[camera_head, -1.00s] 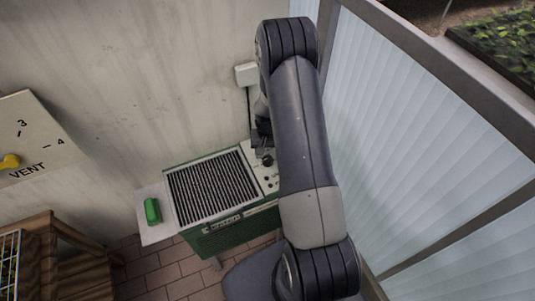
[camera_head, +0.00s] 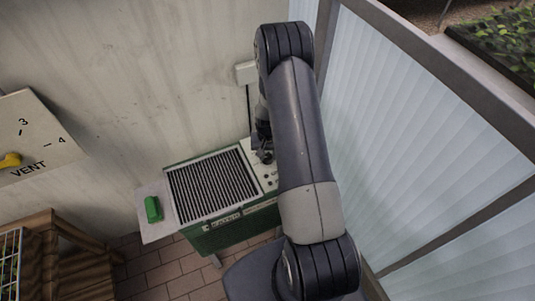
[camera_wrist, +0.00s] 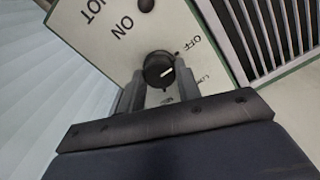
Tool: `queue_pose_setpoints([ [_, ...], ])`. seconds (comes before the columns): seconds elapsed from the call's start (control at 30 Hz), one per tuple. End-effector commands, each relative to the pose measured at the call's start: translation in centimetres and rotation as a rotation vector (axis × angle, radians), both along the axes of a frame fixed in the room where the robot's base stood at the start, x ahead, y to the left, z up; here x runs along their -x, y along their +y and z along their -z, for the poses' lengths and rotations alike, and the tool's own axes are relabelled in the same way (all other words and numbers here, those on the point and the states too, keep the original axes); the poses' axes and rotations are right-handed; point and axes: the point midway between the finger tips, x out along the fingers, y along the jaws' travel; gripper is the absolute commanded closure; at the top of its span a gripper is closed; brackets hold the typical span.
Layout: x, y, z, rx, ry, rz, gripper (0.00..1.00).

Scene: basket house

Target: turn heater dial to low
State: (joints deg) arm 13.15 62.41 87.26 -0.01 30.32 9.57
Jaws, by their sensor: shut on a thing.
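The heater (camera_head: 225,226) is a green box with a dark slatted grille on top and a pale control panel (camera_wrist: 105,45) at its right end. The black round dial (camera_wrist: 158,68) carries a white pointer line. In the wrist view the line points right, between the OFF mark (camera_wrist: 190,45) and a small, hard-to-read label (camera_wrist: 206,82). My gripper (camera_wrist: 159,78) has a finger on each side of the dial and is shut on it. In the head view my gripper (camera_head: 263,151) is over the panel and hides most of the dial.
A green object (camera_head: 152,209) lies on the pale shelf at the heater's left. A wall stands behind the heater, and a translucent panelled wall (camera_head: 420,150) is close to my arm's right. A VENT plate (camera_head: 40,150) with a yellow pointer and a wooden stand (camera_head: 60,262) are at left.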

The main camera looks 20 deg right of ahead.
Motion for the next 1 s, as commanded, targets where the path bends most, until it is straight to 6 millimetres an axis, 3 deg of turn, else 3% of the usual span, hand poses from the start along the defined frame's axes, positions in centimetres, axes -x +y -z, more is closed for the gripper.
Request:
queue_pose_setpoints([
  [0.13,0.00,0.00,-0.01,0.000,0.000,0.000,0.91],
  [0.47,0.01,0.00,0.21,0.000,0.000,0.049,0.91],
  [1.0,-0.03,0.00,0.43,0.000,-0.002,0.480,0.91],
])
